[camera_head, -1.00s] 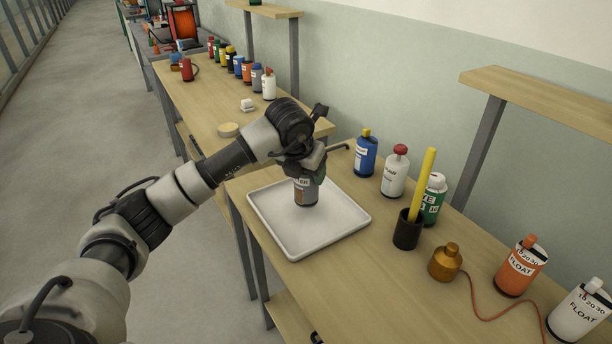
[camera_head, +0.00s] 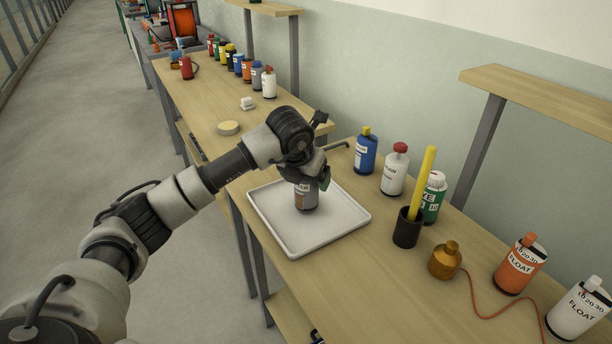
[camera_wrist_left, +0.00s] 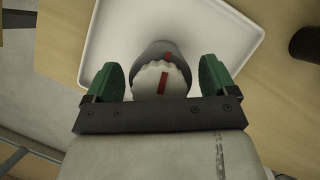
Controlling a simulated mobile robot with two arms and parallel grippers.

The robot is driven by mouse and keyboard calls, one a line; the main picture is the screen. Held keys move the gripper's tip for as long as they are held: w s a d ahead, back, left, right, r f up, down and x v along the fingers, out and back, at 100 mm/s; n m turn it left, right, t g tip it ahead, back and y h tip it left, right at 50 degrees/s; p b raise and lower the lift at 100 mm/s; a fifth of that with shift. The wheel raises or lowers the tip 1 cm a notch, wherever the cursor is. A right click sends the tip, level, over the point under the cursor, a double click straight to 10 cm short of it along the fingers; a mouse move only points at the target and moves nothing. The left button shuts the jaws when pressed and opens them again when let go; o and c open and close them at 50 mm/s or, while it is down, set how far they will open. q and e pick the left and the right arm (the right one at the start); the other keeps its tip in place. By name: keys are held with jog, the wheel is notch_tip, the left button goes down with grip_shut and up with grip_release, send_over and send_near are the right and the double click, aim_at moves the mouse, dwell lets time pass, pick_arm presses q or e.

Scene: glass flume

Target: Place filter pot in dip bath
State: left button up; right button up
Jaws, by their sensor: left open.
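The filter pot (camera_head: 305,200) is a grey pot with a brown and white label, partly readable. It looks upright on the floor of the white tray (camera_head: 343,222), which I take as the dip bath. My left gripper (camera_head: 311,174) is over the pot's top, pointing down, and hides it in the head view. In the left wrist view, the pot (camera_wrist_left: 157,52) shows a white ribbed cap with a red mark. The green fingers of the left gripper (camera_wrist_left: 160,76) stand open on either side, with gaps to the cap. My right gripper is not in view.
Behind the tray stand a blue bottle (camera_head: 366,155) and a white bottle with a red cap (camera_head: 395,174). To the right are a black cup (camera_head: 407,232) holding a yellow stick, a brass weight (camera_head: 445,262) with a red cord, and two float bottles.

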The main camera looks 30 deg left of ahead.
pick_arm(q)
jog(key=v, duration=1.2)
jog(key=shift+b, duration=0.35)
